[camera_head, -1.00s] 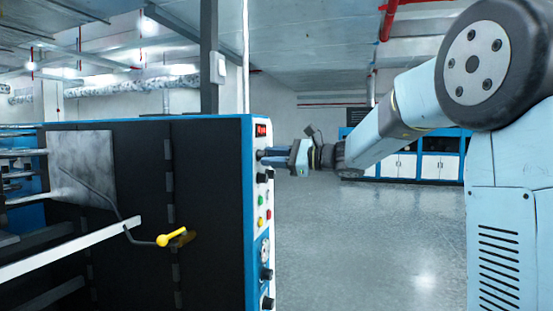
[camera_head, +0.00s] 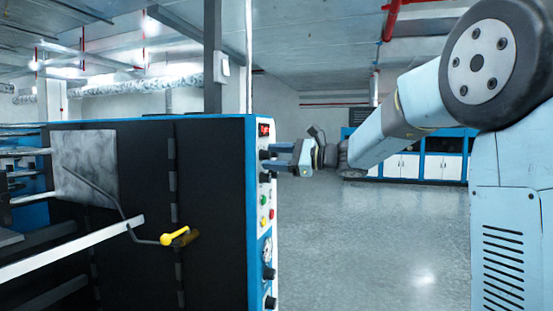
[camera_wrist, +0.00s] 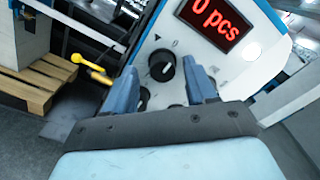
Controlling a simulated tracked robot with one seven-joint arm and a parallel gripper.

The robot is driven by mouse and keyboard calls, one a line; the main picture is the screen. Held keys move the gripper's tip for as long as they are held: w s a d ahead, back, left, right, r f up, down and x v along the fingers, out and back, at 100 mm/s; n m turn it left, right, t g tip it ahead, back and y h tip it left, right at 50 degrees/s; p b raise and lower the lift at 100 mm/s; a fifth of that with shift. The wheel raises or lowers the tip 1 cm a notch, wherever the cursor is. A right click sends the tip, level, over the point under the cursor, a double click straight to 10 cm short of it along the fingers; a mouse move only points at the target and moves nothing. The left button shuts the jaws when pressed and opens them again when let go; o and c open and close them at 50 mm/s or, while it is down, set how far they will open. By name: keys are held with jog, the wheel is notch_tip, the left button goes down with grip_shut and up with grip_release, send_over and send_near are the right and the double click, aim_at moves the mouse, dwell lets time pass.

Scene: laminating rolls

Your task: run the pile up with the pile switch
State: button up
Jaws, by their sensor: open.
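The pile switch appears to be the black rotary knob (camera_wrist: 163,65) on the white control panel, with a triangle mark and a 0 printed above it. Its white pointer line stands roughly toward the 0. My gripper (camera_wrist: 160,80) is open, with one blue finger on each side below the knob. I cannot tell whether either finger touches it. In the head view my gripper (camera_head: 284,157) is at the upper part of the panel's edge, level with the upper knobs. The pile (camera_wrist: 20,35) seems to be the pale block on a wooden pallet (camera_wrist: 38,85) at the left.
A red display (camera_wrist: 213,20) reading "0 pcs" sits above the knob. Another dark knob (camera_wrist: 143,97) is partly hidden by the left finger. Buttons and more knobs run down the panel (camera_head: 266,215). A yellow-handled crank (camera_head: 175,237) juts from the machine. The floor to the right is clear.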

jog(key=v, duration=1.3)
jog(key=shift+d, duration=0.25)
jog(key=s+a+f+n+g+h, duration=0.1)
jog(key=s+f+n+g+h, duration=0.25)
jog(key=s, duration=0.55)
jog(key=s+f+n+t+h, duration=0.1)
jog(key=s+f+n+h, duration=0.2)
jog(key=s+f+h, duration=0.35)
jog(key=s+d+f+n+t+h, duration=0.1)
jog(key=s+d+f+n+h, duration=0.2)
jog(key=s+d+f, duration=0.1)
jog(key=s+d+f+n+t+h, duration=0.1)
jog(key=s+d+f+n+h, duration=0.3)
jog(key=s, duration=0.5)
jog(key=shift+s+d+f, duration=0.25)
jog(key=shift+d+f, duration=0.05)
jog(key=shift+d, duration=0.6)
